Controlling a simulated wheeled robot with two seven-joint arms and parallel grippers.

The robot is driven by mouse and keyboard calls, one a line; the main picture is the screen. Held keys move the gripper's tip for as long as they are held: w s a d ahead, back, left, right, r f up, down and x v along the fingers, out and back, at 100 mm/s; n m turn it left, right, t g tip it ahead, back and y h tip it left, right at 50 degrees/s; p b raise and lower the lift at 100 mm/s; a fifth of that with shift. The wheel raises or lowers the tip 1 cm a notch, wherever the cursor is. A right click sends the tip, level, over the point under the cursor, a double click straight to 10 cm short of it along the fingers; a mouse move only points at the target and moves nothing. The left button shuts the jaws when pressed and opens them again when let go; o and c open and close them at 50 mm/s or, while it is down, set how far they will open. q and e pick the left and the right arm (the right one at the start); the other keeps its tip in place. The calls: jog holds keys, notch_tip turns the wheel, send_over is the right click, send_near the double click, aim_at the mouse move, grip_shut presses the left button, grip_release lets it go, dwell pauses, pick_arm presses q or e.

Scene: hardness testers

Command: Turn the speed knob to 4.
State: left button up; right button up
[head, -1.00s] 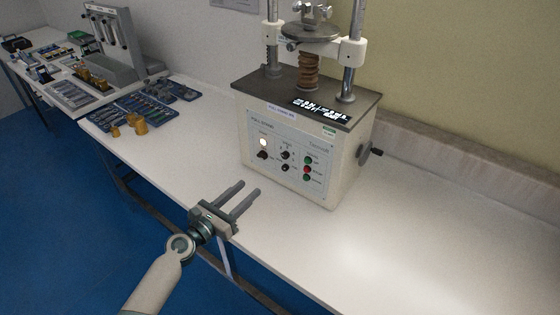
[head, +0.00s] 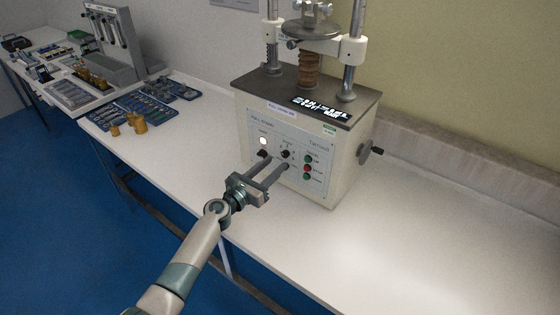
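The tester (head: 290,185) is a pale box with a dark top, and its front panel has several small controls. A black knob (head: 285,154) shows at the middle of the panel. Another dark knob (head: 262,153) is at the left, below a lit white lamp (head: 263,141). The labels are too small to read, so I cannot tell which knob sets speed or where it points. My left gripper (head: 275,161) is open, its two parallel fingers apart and pointing at the panel. The fingertips overlap the lower controls; I cannot tell whether they touch. My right gripper is not in view.
Green and red buttons (head: 307,169) line the panel's right side. A crank (head: 374,151) sticks out of the box's right side. Blue trays (head: 140,112) and brass weights (head: 139,126) lie at the left. The white bench (head: 430,230) is clear at the right.

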aim_at(284, 156)
pick_arm(q)
jog(key=shift+b+x, duration=0.35)
jog(key=shift+x, duration=1.85)
grip_shut()
